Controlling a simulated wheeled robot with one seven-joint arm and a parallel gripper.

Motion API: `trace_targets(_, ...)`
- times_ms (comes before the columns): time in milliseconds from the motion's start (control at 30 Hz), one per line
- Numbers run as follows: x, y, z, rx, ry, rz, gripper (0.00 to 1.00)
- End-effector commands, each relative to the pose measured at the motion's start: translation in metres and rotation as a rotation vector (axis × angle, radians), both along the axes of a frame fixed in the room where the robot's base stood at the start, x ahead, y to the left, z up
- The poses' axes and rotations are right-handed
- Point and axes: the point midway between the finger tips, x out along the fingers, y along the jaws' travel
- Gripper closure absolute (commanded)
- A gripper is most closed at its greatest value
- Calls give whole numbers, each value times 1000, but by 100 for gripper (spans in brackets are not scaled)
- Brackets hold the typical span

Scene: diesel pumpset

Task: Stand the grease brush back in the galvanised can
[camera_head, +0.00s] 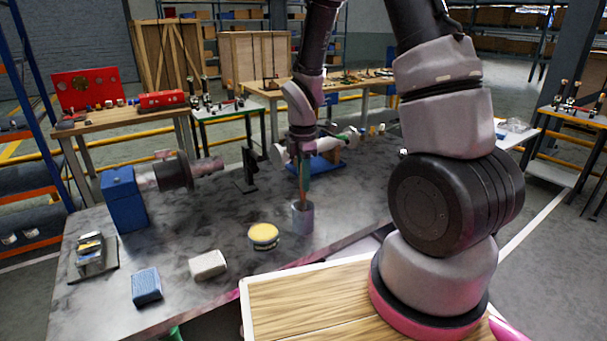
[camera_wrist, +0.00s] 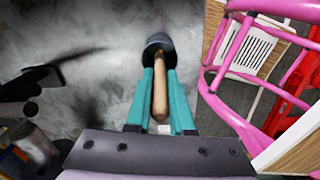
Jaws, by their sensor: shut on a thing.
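The grease brush has a light wooden handle (camera_wrist: 160,92), which my gripper (camera_wrist: 160,74) holds between its two teal fingers. In the head view my gripper (camera_head: 304,178) points down right above the galvanised can (camera_head: 302,218), a small grey cylinder standing on the grey bench. The brush (camera_head: 302,196) shows as a thin brown upright piece between the fingers and the can's mouth. In the wrist view the handle runs to the dark round mouth of the can (camera_wrist: 158,42). The brush's lower end is hidden there, so I cannot tell how deep it sits.
On the mottled bench (camera_head: 215,225), a yellow round tin (camera_head: 264,236) stands left of the can. A pale block (camera_head: 208,264) and a blue block (camera_head: 146,286) lie farther left. A blue-based machine (camera_head: 124,200) stands at back left, and a dark upright stand (camera_head: 249,168) behind the can.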

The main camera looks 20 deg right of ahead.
Motion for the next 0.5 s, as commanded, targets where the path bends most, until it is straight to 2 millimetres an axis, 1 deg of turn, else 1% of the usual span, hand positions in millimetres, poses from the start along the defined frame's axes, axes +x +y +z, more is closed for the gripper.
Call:
trace_targets(400, 0, 0, -3, 0, -1, 0, 100)
trace_targets(433, 0, 0, -3, 0, -1, 0, 72)
trace_targets(467, 0, 0, -3, 0, -1, 0, 60)
trace_targets(500, 0, 0, -3, 0, -1, 0, 45)
